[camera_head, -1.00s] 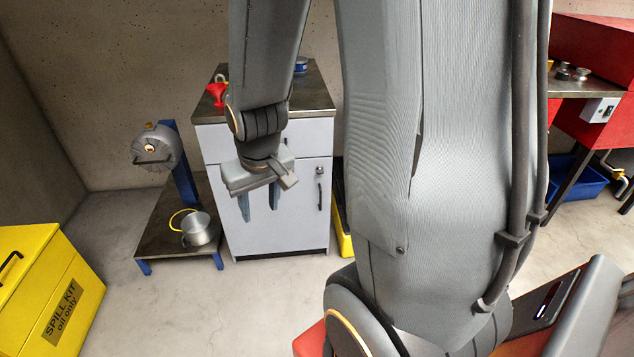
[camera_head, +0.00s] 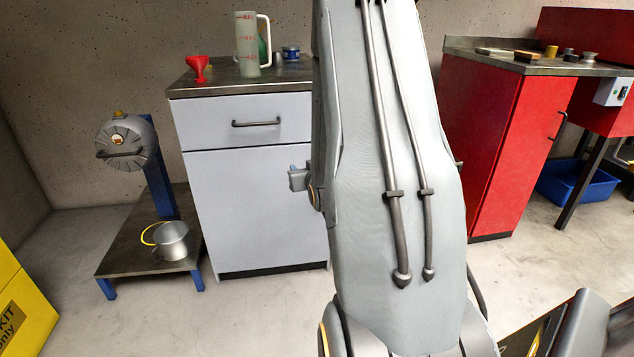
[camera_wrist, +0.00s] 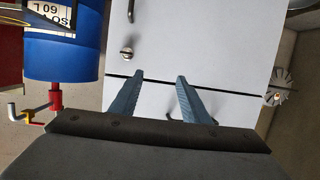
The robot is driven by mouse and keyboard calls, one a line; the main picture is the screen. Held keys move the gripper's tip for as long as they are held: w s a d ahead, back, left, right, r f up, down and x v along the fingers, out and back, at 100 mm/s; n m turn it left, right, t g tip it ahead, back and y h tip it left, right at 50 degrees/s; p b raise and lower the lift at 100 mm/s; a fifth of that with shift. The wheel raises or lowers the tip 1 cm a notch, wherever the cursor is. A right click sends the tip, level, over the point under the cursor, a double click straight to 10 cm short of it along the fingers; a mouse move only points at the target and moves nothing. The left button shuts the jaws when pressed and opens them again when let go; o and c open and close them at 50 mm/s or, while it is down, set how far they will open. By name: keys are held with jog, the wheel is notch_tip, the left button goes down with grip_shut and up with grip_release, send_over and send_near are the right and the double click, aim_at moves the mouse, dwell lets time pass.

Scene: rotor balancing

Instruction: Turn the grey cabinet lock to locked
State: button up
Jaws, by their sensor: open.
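The grey cabinet (camera_head: 250,200) stands in the middle of the head view, with its drawer above the door. In the wrist view its pale front (camera_wrist: 225,45) shows upside down, the door above the dark gap and the drawer below. The small round metal lock (camera_wrist: 127,53) is on the door near the gap; whether it is turned cannot be told. The lock is hidden behind my arm in the head view. My gripper (camera_wrist: 160,76) is open and empty, its blue fingers pointing at the cabinet front, with the lock just off the left fingertip. Contact is not visible.
The door handle (camera_wrist: 130,10) lies beyond the lock. A blue drum (camera_wrist: 62,45) with a red tap (camera_wrist: 55,97) is left in the wrist view. In the head view, a blue-legged stand (camera_head: 120,230) is left of the cabinet and a red cabinet (camera_head: 500,150) right.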

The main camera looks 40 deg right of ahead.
jog(key=d+f+m+t+h+b, duration=0.1)
jog(key=d+f+t+h+b, duration=0.15)
jog(key=d+f+b, duration=0.35)
jog(key=w+d+r+b, duration=0.1)
jog(key=w+d, duration=0.4)
jog(key=shift+w+d+r+b, duration=0.15)
jog(key=shift+w+d+b, duration=0.05)
jog(key=shift+b, duration=0.15)
jog(key=c, duration=1.1)
